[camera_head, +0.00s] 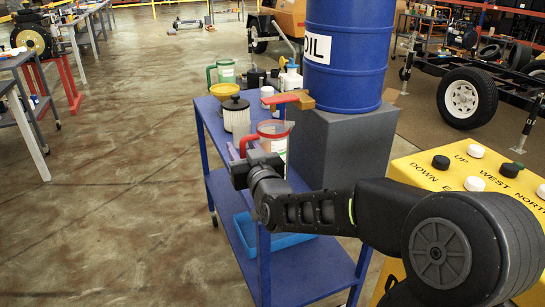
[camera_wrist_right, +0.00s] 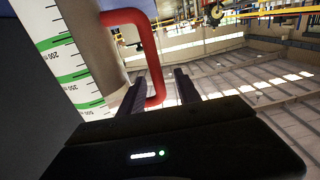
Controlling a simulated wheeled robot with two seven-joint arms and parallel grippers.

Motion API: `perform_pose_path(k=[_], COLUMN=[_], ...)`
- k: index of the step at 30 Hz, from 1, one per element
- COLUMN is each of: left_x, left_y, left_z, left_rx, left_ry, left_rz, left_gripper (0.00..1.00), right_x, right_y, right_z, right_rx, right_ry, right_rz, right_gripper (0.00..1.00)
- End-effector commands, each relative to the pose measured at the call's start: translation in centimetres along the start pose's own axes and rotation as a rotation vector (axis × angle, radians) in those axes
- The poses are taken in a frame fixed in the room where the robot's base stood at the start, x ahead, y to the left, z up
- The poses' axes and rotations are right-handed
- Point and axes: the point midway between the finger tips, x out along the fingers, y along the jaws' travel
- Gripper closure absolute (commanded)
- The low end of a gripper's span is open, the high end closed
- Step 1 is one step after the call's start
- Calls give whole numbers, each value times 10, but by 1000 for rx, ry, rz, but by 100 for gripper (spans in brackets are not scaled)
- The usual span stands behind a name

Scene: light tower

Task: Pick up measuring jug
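The measuring jug with a red handle and rim (camera_head: 273,132) stands on the blue cart beside the oil barrel. My right gripper (camera_head: 241,150) is at its handle side, and my wrist hides the jug's lower part. In the right wrist view the jug's white scale with green bands (camera_wrist_right: 68,60) shows at left. The red handle (camera_wrist_right: 149,50) reaches down between the two dark fingers of the right gripper (camera_wrist_right: 160,82). The fingers are apart, with a gap to the handle on the right side. My left gripper is not in view.
The blue cart (camera_head: 222,183) also holds a white ribbed filter (camera_head: 237,118), a green-handled jug (camera_head: 225,72) and a tap (camera_head: 290,100). The blue barrel (camera_head: 345,50) stands on a grey block (camera_head: 340,150) close to the right. A yellow control box (camera_head: 450,165) is near my arm.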

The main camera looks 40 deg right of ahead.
Motion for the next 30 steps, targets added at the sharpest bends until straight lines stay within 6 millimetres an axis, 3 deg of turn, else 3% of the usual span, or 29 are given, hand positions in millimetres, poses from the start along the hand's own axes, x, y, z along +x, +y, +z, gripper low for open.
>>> perform_pose_path(k=[7,25,30], left_x=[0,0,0], left_y=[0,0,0], left_z=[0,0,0], left_rx=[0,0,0], left_ry=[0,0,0], left_rz=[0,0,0], left_gripper=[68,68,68], right_x=[32,32,32], right_y=[0,0,0], right_z=[1,0,0], right_rx=[1,1,1], right_ry=[-2,0,0], right_rz=[0,0,0], right_gripper=[60,60,73])
